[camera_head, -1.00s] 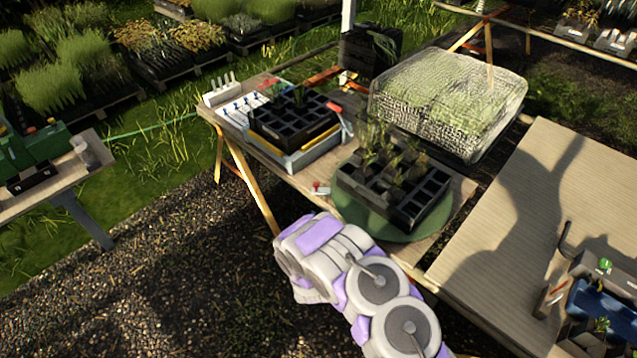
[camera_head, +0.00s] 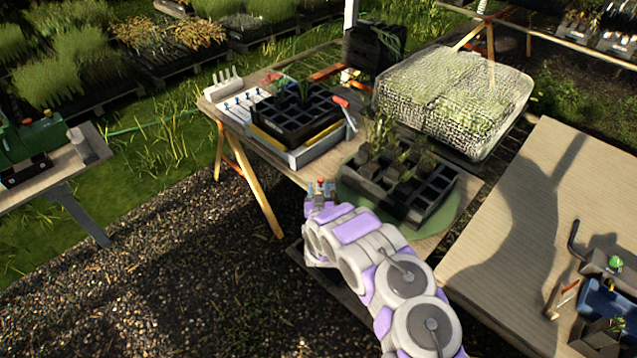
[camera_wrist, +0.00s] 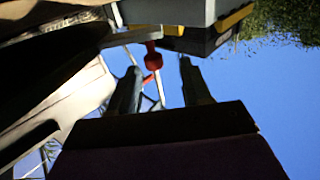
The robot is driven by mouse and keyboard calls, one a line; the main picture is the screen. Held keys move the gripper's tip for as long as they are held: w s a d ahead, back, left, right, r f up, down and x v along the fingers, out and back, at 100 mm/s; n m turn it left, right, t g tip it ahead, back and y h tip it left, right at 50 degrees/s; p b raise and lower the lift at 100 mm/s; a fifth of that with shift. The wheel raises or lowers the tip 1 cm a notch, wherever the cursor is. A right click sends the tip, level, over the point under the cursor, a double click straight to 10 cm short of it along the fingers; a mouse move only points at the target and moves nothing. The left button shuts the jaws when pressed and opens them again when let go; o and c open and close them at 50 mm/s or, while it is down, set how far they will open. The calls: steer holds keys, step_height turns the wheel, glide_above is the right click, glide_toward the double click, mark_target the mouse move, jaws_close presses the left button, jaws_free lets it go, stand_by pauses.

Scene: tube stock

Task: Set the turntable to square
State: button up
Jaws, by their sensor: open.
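The turntable (camera_head: 447,213) is a flat green disc on the wooden bench in the head view. A black cell tray (camera_head: 432,199) with seedlings stands on it and covers most of it. Whether the tray sits square to the bench is hard to tell. My gripper (camera_head: 320,188) is at the bench's front edge, just left of the disc, beside a small red-topped part. In the wrist view my gripper (camera_wrist: 160,88) has its two dark fingers apart, with a red knob (camera_wrist: 153,62) showing between and beyond them. Contact with the knob cannot be told.
A second black tray (camera_head: 290,122) sits on a grey and yellow base (camera_head: 318,150) at the bench's left. A mesh-covered block of greenery (camera_head: 450,95) is behind. A broad board (camera_head: 530,200) lies at right. Gravel ground in front is open.

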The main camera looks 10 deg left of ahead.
mark_target(320, 182)
steer(key=shift+w+d+r+b, duration=0.1)
steer(key=shift+w+d+b, duration=0.15)
steer(key=shift+w, duration=0.9)
steer(key=shift+w+d+r+b, duration=0.1)
steer(key=shift+w+b, duration=0.15)
steer(key=shift+w, duration=0.85)
steer(key=shift+a+f, duration=0.15)
steer(key=shift+a, duration=0.35)
steer(key=shift+c, duration=0.4)
steer(key=shift+d, duration=0.35)
steer(key=c, duration=0.6)
steer(key=shift+a, duration=0.15)
jaws_close()
